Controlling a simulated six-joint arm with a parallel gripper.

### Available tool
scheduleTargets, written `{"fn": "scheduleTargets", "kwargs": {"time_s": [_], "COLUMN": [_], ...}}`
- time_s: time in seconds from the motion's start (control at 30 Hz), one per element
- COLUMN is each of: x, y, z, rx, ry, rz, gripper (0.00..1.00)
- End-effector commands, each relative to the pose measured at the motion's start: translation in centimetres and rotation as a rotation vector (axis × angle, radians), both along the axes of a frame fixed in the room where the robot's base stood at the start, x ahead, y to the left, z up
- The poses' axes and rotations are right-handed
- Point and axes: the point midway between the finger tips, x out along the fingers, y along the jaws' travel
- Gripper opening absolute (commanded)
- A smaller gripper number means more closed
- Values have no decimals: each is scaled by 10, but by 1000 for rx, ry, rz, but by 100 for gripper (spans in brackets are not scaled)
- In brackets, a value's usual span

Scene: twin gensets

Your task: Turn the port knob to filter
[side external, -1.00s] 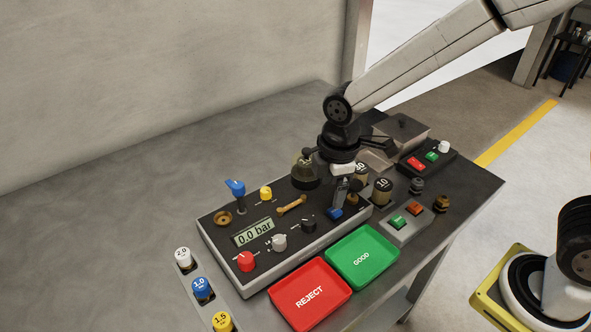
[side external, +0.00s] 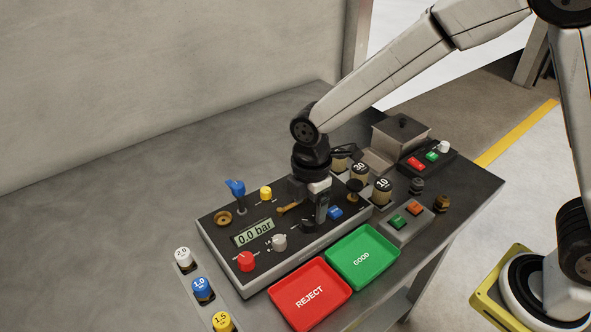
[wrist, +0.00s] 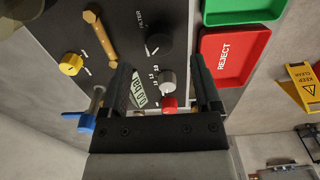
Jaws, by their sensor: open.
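A black knob (wrist: 158,43) with a white pointer mark sits on the dark panel (wrist: 120,15), beside the printed word FILTER in the wrist view. I take it for the port knob; the other end of its scale is not readable. In the side view the black knob (side external: 308,226) is partly hidden by my gripper. My gripper (wrist: 160,66) is open and empty, pointing down over the panel. In the wrist view, the black knob shows just beyond the fingertips, and a grey knob (wrist: 167,80) shows between the fingers. I see no contact with either knob.
On the panel are a red knob (side external: 246,262), a yellow knob (side external: 265,193), a blue lever (side external: 236,188), a brass lever (wrist: 100,38) and a blue switch (side external: 336,212). Red (side external: 344,291) and green (side external: 333,250) trays lie along its front.

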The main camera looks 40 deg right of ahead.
Motion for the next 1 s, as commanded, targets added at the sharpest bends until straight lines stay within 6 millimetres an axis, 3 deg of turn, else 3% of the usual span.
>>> {"fn": "scheduleTargets", "kwargs": {"time_s": [0.33, 0.77, 0.87, 1.0], "x": [0, 0, 0, 0], "y": [0, 0, 0, 0], "z": [-38, -46, -46, -46], "rx": [-1, 0, 0, 0], "ry": [1, -1, -1, -1], "rz": [-1, -1, -1, -1], "gripper": [81, 81, 55, 11]}}
